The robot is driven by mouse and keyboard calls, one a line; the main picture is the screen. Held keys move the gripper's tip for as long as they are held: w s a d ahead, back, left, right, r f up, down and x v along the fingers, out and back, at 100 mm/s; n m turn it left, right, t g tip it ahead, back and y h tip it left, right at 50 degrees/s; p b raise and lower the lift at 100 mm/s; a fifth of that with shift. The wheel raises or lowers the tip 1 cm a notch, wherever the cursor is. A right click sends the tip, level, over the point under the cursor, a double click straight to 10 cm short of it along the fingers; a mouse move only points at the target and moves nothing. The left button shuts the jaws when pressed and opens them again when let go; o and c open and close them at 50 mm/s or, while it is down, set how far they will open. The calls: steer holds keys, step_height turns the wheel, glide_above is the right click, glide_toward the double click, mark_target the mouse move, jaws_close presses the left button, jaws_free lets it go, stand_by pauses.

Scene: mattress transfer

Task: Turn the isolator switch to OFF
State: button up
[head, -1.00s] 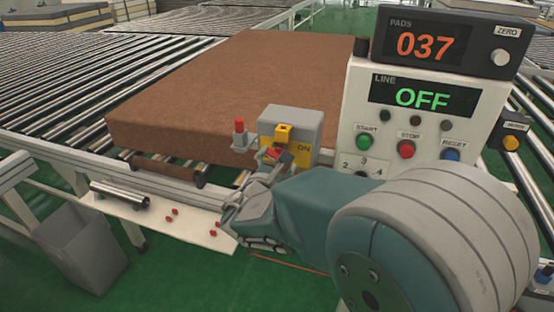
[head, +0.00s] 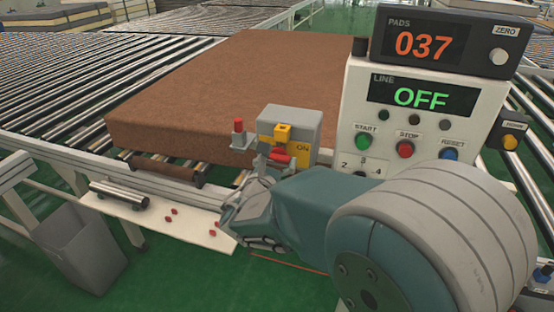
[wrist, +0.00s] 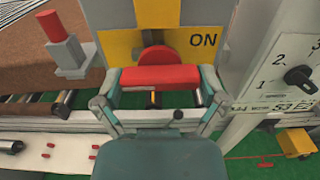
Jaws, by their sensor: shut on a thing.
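The isolator switch is a grey box (head: 297,122) with a yellow plate (wrist: 119,48), standing at the front edge of the conveyor. Its red handle (wrist: 152,78) lies level across the wrist view, below a round red hub, with the word ON on the plate at upper right. My gripper (wrist: 160,82) is shut on the red handle, one finger at each end of it. In the head view my gripper (head: 274,168) is in front of the box, and part of the handle shows above the fingers. Any OFF mark on the plate is not visible.
A control panel (head: 350,110) stands right of the switch, its LINE display reading OFF. A red-topped post (head: 239,130) is just left of the box. A brown mattress (head: 200,85) lies behind on the rollers. A white shelf (head: 155,219) with small red pieces and a grey bin (head: 80,250) are at left.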

steer(key=o, duration=0.8)
steer(key=shift+w+a, duration=0.1)
steer(key=v, duration=1.2)
